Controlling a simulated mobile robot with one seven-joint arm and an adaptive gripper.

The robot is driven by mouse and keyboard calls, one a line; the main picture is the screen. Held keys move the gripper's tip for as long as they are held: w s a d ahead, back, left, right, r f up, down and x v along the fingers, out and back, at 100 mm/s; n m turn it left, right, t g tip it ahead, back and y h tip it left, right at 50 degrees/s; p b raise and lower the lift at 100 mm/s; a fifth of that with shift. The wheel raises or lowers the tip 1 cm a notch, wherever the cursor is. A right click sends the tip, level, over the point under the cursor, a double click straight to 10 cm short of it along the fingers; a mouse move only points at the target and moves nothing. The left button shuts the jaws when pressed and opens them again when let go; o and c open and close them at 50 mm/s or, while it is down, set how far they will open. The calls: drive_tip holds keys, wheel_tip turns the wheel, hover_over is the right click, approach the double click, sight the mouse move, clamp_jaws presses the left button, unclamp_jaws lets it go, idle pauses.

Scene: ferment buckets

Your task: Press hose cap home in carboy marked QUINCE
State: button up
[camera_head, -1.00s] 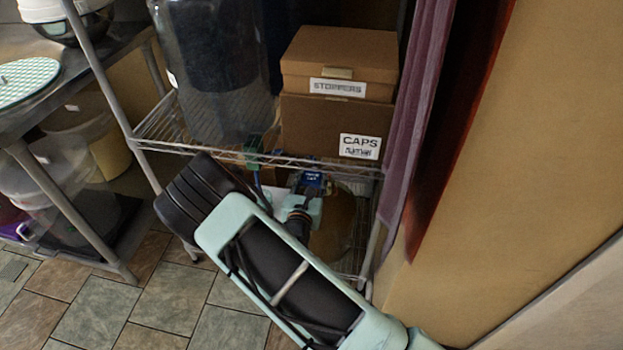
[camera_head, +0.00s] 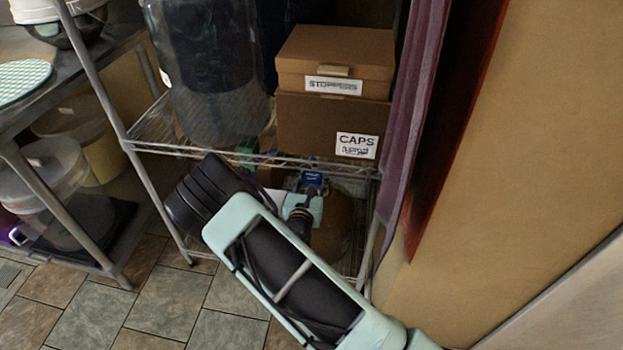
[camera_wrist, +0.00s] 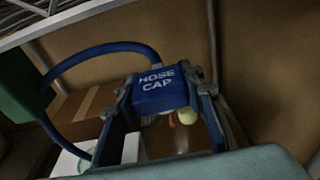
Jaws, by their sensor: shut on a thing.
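A blue cap block lettered HOSE CAP (camera_wrist: 160,90) sits between the fingers of my gripper (camera_wrist: 170,100), which is shut on it. A blue hose (camera_wrist: 95,50) loops from the cap to the left, towards a green object at the picture's edge. In the head view the blue cap (camera_head: 313,178) shows just under the wire shelf, at the end of my arm. An amber rounded vessel (camera_head: 336,222), perhaps a carboy, stands behind it on the lower level, partly hidden by my arm. I see no QUINCE marking, and cannot tell whether the cap touches a carboy mouth.
The wire shelf (camera_head: 200,150) runs close above my gripper. It carries a large dark clear vessel (camera_head: 207,70) and boxes marked STOPPERS (camera_head: 335,55) and CAPS (camera_head: 310,120). A purple curtain (camera_head: 415,110) hangs at right. The tiled floor (camera_head: 170,305) is clear at lower left.

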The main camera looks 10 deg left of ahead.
drive_tip(key=shift+w+d+f+b, duration=0.35)
drive_tip(key=shift+w+f+b, duration=0.45)
drive_tip(key=shift+w+f, duration=0.2)
drive_tip(key=shift+w+d+f+b, duration=0.4)
drive_tip(key=shift+w+f+b, duration=0.45)
drive_tip(key=shift+w, duration=0.3)
drive_tip(key=shift+w+d+f+b, duration=0.35)
drive_tip(key=shift+w+f+b, duration=0.4)
drive_tip(key=shift+w+f, duration=0.3)
drive_tip(key=shift+w, duration=0.1)
drive_tip(key=shift+w+d+f, duration=0.1)
drive_tip(key=shift+w+f, duration=0.05)
drive_tip(key=shift+w, duration=0.05)
drive_tip(key=shift+w+d+f+b, duration=0.15)
drive_tip(key=shift+w+f+b, duration=0.15)
drive_tip(key=shift+w+b, duration=0.2)
drive_tip(key=shift+w, duration=0.1)
drive_tip(key=shift+f, duration=0.2)
idle(1.0)
drive_tip(key=shift+f, duration=0.35)
drive_tip(key=shift+f, duration=0.5)
idle(1.9)
